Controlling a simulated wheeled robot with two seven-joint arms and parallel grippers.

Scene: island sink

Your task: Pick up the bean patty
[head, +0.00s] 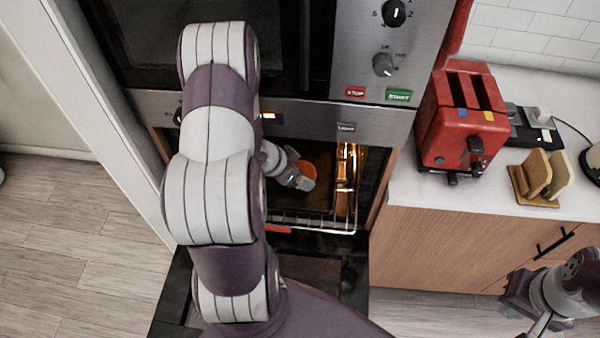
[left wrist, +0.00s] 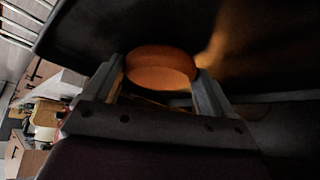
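The bean patty (head: 306,170) is a round orange-brown disk inside the open oven in the head view. In the left wrist view the patty (left wrist: 160,68) sits between the two fingertips of my left gripper (left wrist: 160,80), and both fingers meet its edges. In the head view my left gripper (head: 296,178) is beside the patty, its fingers partly hidden. My right gripper (head: 540,322) is at the bottom right corner, away from the oven and partly cut off, so its opening cannot be judged.
The oven rack (head: 310,222) lies below my left gripper, with a lit oven wall (head: 347,185) to the right. The oven door (head: 170,310) is folded down. A red toaster (head: 455,140) and a rack with bread slices (head: 540,180) stand on the right counter.

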